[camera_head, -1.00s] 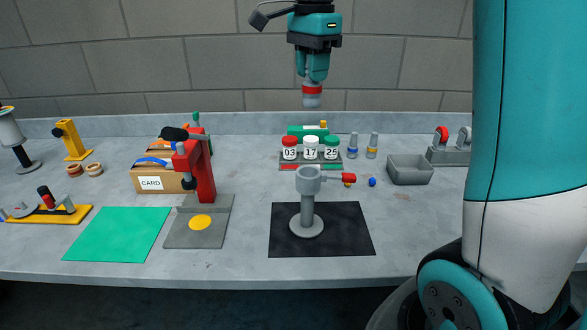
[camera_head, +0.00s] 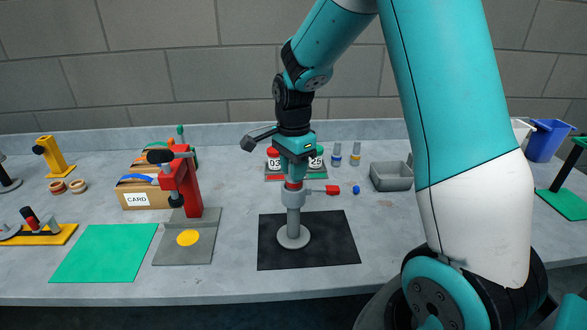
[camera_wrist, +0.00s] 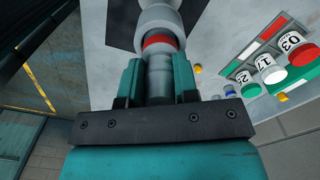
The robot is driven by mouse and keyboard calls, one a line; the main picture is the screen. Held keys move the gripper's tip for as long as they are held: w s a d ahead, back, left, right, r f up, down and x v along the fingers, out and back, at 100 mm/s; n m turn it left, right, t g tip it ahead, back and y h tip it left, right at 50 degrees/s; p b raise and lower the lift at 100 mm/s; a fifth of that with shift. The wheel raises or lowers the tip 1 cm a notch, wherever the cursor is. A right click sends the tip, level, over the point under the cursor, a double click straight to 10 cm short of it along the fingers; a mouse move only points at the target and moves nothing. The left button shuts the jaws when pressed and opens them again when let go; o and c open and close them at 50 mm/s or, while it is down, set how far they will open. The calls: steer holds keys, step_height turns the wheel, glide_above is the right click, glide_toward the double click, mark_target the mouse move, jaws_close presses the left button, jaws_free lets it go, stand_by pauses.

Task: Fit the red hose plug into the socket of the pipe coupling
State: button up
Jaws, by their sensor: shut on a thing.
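The red hose plug (camera_wrist: 159,82) is a grey cylinder with a red band. My gripper (camera_wrist: 158,66) is shut on its grey body, with one finger on each side. In the head view, my gripper (camera_head: 294,177) is right above the coupling, and the plug's red band sits at the socket mouth. In the wrist view, the coupling (camera_wrist: 160,18) lies just past the red band. The plug's tip is hidden, and its depth cannot be told.
The coupling stands on a black mat (camera_head: 335,250). Behind it are numbered jars (camera_head: 273,160), and to the right a grey bin (camera_head: 391,177) and a small blue piece (camera_head: 356,189). A red clamp stand (camera_head: 183,185) is to the left. A green mat (camera_head: 105,252) lies clear.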

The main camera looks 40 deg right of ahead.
steer(key=shift+f, duration=0.6)
steer(key=shift+f, duration=0.1)
steer(key=o, duration=1)
steer(key=shift+c, duration=0.2)
step_height(320, 180, up, 12)
steer(key=shift+r+b, duration=0.15)
steer(key=shift+b, duration=0.95)
steer(key=s+a+f+n+y, duration=0.2)
steer(key=s+a+n+y, duration=0.2)
steer(key=s+a+n, duration=1.8)
steer(key=n, duration=0.3)
steer(key=shift+s+a+f+n, duration=0.15)
steer(key=shift+a+f+n, duration=0.1)
steer(key=shift+n, duration=0.15)
